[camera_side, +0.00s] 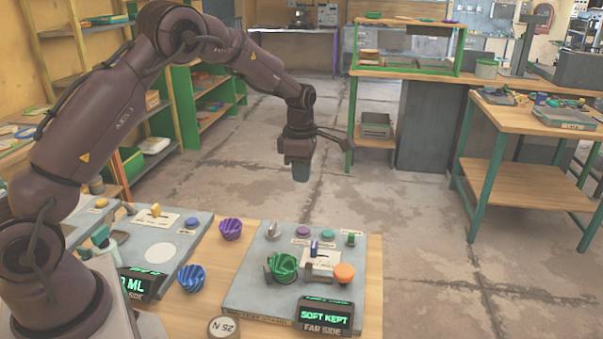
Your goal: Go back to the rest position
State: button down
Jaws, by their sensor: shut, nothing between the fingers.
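My gripper (301,174) hangs in the air, pointing down, above and beyond the back edge of the wooden table. It is shut and empty, and apart from everything on the table. A purple ribbed cup (231,229) and a blue ribbed cup (191,278) stand on the wood between the two panels.
A round "25 N" piece (223,327) is at the front edge. A workbench (540,121) stands at right. The floor (400,215) behind the table is clear.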

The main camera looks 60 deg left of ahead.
jog(key=s+d+r+m+t, duration=0.1)
jog(key=s+d+r+m, duration=0.3)
jog(key=s+m, duration=0.5)
jog(key=s+d+r+m+t, duration=0.2)
jog(key=s+d+r+m, duration=0.2)
jog(key=s+r+m, duration=0.4)
jog(key=s+d+r+m+t, duration=0.2)
jog(key=s+d+r+m, duration=0.2)
jog(key=s+m, duration=0.6)
jog(key=v, duration=0.2)
jog(key=shift+d+r, duration=0.2)
jog(key=shift+s, duration=0.15)
